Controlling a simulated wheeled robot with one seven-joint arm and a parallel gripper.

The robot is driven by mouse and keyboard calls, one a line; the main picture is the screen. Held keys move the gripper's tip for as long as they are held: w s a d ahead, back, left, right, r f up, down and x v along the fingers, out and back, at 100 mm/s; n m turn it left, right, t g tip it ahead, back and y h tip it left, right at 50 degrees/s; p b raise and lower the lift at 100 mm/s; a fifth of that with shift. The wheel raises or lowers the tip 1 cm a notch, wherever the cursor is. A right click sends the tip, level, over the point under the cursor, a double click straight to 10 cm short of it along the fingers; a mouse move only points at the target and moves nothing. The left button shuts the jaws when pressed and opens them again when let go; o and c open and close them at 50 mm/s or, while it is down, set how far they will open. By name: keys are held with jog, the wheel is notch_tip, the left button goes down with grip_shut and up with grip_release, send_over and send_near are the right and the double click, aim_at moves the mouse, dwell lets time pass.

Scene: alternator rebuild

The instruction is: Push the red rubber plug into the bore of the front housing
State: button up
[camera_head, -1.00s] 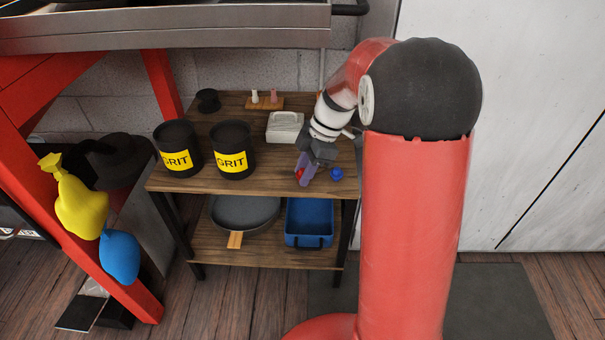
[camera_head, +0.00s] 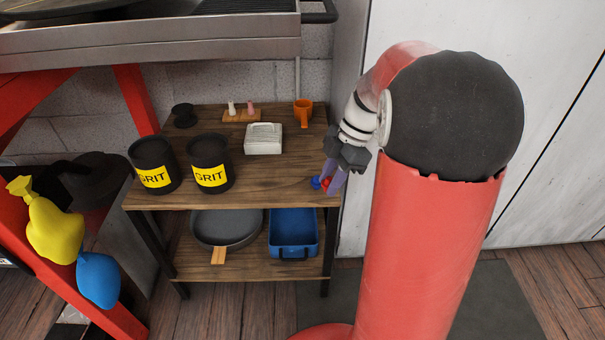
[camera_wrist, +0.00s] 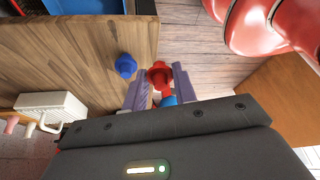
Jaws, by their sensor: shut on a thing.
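The red rubber plug (camera_wrist: 158,73) is between the two purple fingers of my gripper (camera_wrist: 160,84) in the wrist view, and the gripper is shut on it. In the head view the red plug (camera_head: 326,184) shows as a small spot at the fingertips of my gripper (camera_head: 332,182), by the right front corner of the wooden shelf top. A blue plug (camera_wrist: 126,66) stands on the shelf near its edge, left of the red one; it also shows in the head view (camera_head: 315,183). A bit of blue shows behind the red plug between the fingers. I cannot make out the front housing.
A blue bin (camera_head: 292,213) and a pan (camera_head: 226,226) are below.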

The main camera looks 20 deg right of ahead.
jog(key=s+d+r+p, duration=0.2)
jog(key=s+d+r, duration=0.2)
jog(key=d, duration=0.1)
jog(key=shift+s+d, duration=0.15)
jog(key=shift+d, duration=0.25)
dwell(0.5)
